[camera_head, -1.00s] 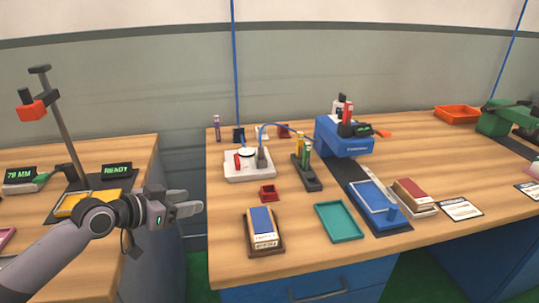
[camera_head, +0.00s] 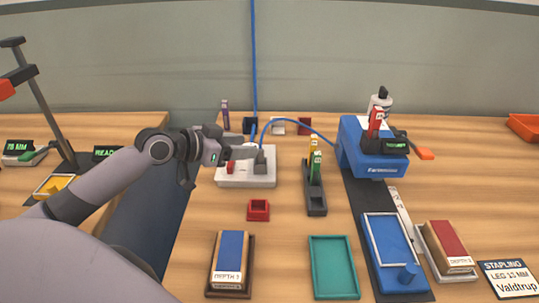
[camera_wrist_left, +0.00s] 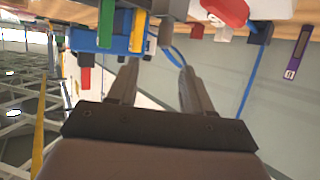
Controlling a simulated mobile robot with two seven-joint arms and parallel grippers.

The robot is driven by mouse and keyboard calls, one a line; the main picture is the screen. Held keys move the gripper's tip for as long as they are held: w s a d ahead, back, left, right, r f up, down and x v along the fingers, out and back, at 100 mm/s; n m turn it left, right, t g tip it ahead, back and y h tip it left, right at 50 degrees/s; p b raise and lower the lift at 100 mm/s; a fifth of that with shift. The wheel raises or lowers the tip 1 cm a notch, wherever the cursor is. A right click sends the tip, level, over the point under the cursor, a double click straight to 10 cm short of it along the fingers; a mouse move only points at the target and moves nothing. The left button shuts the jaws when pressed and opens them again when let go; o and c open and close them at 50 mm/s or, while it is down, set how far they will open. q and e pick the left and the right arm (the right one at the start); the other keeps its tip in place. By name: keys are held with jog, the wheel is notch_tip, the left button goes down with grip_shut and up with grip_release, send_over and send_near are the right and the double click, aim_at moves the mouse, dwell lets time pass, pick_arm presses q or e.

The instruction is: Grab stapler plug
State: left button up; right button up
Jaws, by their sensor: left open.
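The grey stapler plug (camera_head: 261,160) stands in the white socket block (camera_head: 247,181), with a blue cable (camera_head: 300,124) running from it to the blue stapler (camera_head: 372,152). My left gripper (camera_head: 250,152) is open, its fingers reaching over the block and close beside the plug. In the left wrist view the open fingers (camera_wrist_left: 158,66) are empty, and a greyish piece that looks like the plug (camera_wrist_left: 166,34) lies beyond their tips. I cannot tell whether a finger touches the plug. My right gripper is not in view.
A black holder (camera_head: 316,200) with yellow and green sticks stands right of the block. A second blue cable (camera_head: 254,60) hangs behind. A teal tray (camera_head: 334,266) and a blue pad (camera_head: 230,258) lie nearer me.

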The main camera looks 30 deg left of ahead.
aim_at(260, 150)
pick_arm(q)
jog(key=shift+a+f+x, duration=0.1)
jog(key=shift+f+x, duration=0.1)
jog(key=shift+x, duration=0.95)
jog(key=shift+a+f+x, duration=0.1)
jog(key=shift+f+x, duration=0.1)
jog(key=shift+x, duration=0.9)
jog(key=shift+f+x, duration=0.15)
jog(key=shift+x, duration=1)
jog(key=shift+s, duration=0.2)
grip_shut()
